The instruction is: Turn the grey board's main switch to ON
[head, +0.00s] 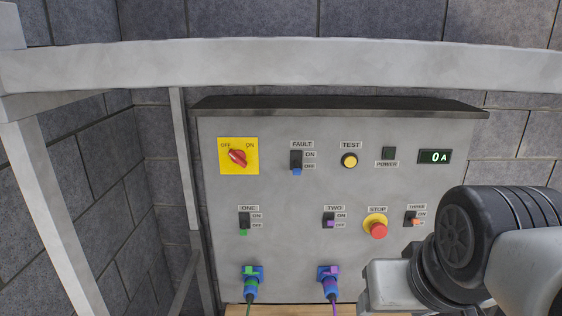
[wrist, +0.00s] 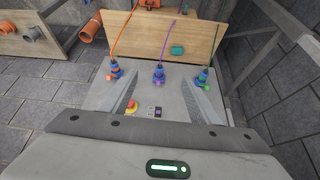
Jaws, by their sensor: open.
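The grey board (head: 290,245) hangs on the wall in the head view. Its main switch (head: 237,158) is a red rotary knob on a yellow plate at the upper left, with OFF marked at left and ON at right. The knob is tilted, its upper end towards OFF. My gripper (wrist: 163,82) is open and empty in the wrist view, with its fingers spread over the board's lower part (wrist: 180,90). The main switch does not show in the wrist view. The fingers do not show in the head view, where my arm covers the board's lower right.
Green (head: 251,275) and purple (head: 330,275) plugs stick out below. A grey beam (head: 300,63) crosses in front, above the board.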

